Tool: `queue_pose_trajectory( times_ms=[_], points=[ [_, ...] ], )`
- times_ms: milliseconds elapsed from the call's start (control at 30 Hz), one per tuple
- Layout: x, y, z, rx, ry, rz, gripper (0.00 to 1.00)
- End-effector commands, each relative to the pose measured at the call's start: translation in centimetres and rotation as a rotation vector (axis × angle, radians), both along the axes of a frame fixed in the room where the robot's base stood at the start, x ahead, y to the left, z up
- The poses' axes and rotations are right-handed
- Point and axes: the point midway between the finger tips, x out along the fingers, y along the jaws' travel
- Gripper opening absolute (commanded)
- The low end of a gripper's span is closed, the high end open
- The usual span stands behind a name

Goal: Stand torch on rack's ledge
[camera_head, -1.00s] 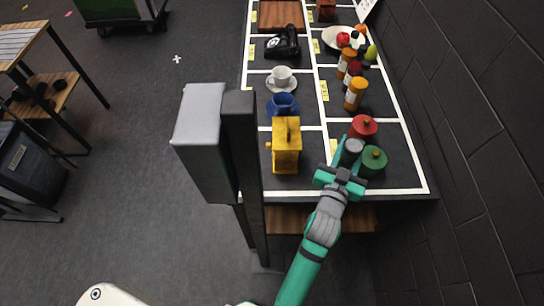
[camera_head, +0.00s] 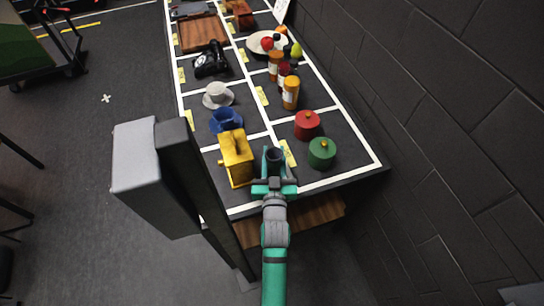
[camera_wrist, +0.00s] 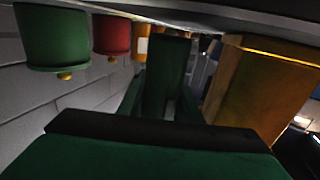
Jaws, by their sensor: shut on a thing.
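In the wrist view the torch (camera_wrist: 167,75) is dark green and stands between the fingers. The gripper is just right of a yellow box-like thing (camera_head: 236,160) and left of a green jar (camera_head: 322,152). I cannot pick out the rack or its ledge with certainty; a wooden board (camera_head: 300,219) shows below the table's near edge.
The table is split by white lines. A red jar (camera_head: 306,124), blue cup (camera_head: 226,119), white cup (camera_head: 217,95), camera (camera_head: 211,59), several bottles and a fruit plate (camera_head: 262,51) stand on it. A brick wall (camera_head: 440,110) closes the right side. Open floor lies left.

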Motion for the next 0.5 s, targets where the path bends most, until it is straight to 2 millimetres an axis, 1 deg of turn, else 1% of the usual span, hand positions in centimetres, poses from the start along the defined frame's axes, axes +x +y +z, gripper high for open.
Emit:
queue_pose_trajectory(
  times_ms=[33,100,500],
  points=[
    [0.00,0.07,-0.60,0.000,0.001,0.001,0.02],
    [-0.01,0.09,-0.95,0.000,-0.001,0.001,0.02],
    [-0.01,0.11,-1.38,0.000,0.000,0.002,0.02]
  ],
)
